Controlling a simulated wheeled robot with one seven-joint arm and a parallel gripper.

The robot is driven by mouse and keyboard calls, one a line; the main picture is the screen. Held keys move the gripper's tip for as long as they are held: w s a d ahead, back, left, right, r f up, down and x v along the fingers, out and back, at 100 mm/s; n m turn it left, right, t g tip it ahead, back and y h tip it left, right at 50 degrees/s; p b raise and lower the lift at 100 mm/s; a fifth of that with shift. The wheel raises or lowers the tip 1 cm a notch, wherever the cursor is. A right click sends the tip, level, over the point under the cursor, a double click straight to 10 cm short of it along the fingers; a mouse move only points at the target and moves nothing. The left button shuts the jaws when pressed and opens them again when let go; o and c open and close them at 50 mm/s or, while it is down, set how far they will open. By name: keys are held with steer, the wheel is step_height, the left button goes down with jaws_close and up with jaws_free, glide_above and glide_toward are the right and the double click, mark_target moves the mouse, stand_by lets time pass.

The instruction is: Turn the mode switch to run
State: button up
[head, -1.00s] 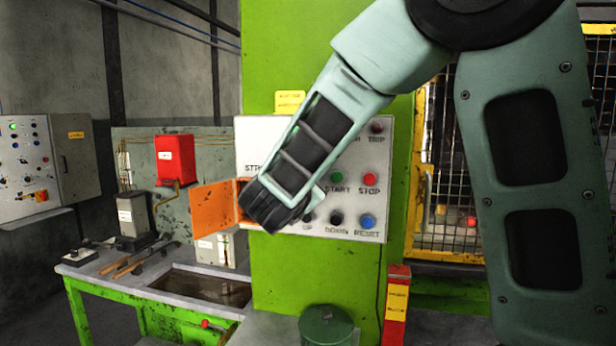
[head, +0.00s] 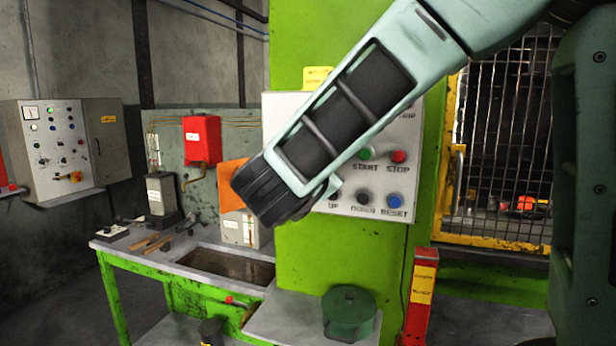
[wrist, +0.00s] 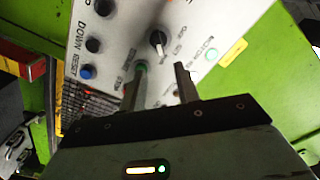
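The mode switch (wrist: 157,42) shows in the wrist view as a black round knob with a white pointer on the pale control panel (wrist: 115,35). Small lettering around it is blurred, so I cannot read its setting. My gripper (wrist: 159,82) is open, its two dark fingers apart with nothing between them. The knob appears just beyond the fingertips, between their lines; I see no contact. In the head view the panel (head: 378,177) is partly covered by my forearm, which hides the switch and my fingers.
The green START (head: 365,153), red STOP (head: 398,156) and blue RESET (head: 395,200) buttons sit close by on the panel. An orange flap (head: 232,180) stands at the panel's left. A workbench (head: 185,262) is lower left, and a green canister (head: 349,312) below the panel.

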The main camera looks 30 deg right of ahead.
steer(key=b+v, duration=0.2)
steer(key=v, duration=0.7)
steer(key=w+a+f+n+t+y, duration=0.2)
steer(key=a+f+n+y, duration=0.2)
steer(key=a+n+y, duration=0.35)
steer(key=w+a+f+n+t+y, duration=0.2)
steer(key=a+f+n+y, duration=0.3)
steer(key=a+y, duration=0.4)
steer(key=s+a+f+n+g+y, duration=0.4)
steer(key=s+a+f+n+g, duration=0.2)
steer(key=s+f+n+g, duration=0.15)
steer(key=s+d+f+n+g+h, duration=0.2)
steer(key=s+d+f+n+g, duration=0.1)
steer(key=s, duration=0.4)
steer(key=s+d+f+n+g+h, duration=0.3)
steer(key=s+d+f, duration=0.3)
steer(key=s, duration=0.2)
steer(key=shift+s+d+f+n+g+h, duration=0.25)
steer(key=shift+s+f+n+g+h, duration=0.1)
steer(key=shift+n+g, duration=0.4)
